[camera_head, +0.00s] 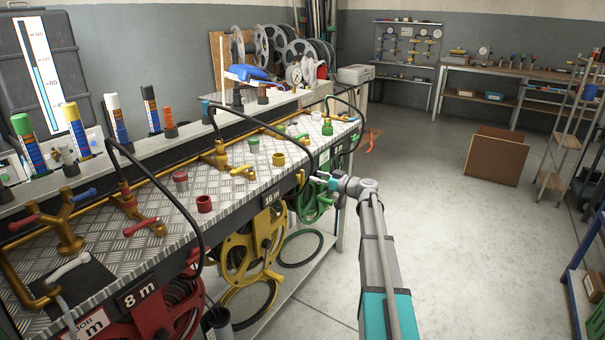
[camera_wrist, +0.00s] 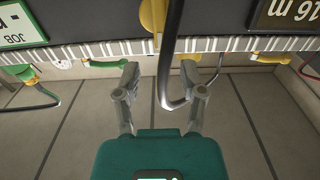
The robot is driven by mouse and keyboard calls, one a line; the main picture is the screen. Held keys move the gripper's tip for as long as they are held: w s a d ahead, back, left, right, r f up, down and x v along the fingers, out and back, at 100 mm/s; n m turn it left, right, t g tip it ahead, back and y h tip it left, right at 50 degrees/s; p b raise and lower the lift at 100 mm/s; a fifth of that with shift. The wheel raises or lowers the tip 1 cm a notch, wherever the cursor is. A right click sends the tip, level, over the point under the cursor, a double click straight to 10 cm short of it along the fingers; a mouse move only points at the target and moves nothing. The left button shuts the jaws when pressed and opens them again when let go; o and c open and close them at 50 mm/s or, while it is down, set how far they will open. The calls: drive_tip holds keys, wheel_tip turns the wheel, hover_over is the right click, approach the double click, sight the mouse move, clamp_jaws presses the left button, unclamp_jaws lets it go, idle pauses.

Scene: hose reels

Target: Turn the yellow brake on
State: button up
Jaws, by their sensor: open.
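A yellow round part (camera_wrist: 153,15), which looks like the yellow brake, is on the dark bench front beside the upside-down 16 m sign in the wrist view. In the head view a small yellow part (camera_head: 299,178) shows on the bench front right of the 16 m sign, above the yellow reel (camera_head: 236,252). Its on or off setting cannot be told. My gripper (camera_head: 325,181) is close to the bench front edge. In the wrist view my gripper (camera_wrist: 160,72) is open and empty, its fingers pointing at the bench front, apart from the yellow part.
A black hose (camera_wrist: 170,60) hangs in front of the bench, close to my right-hand finger in the wrist view. A red reel (camera_head: 165,315) and a green reel (camera_head: 312,203) flank the yellow one.

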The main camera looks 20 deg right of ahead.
sight(302, 170)
drive_tip(key=shift+x, duration=3.35)
clamp_jaws()
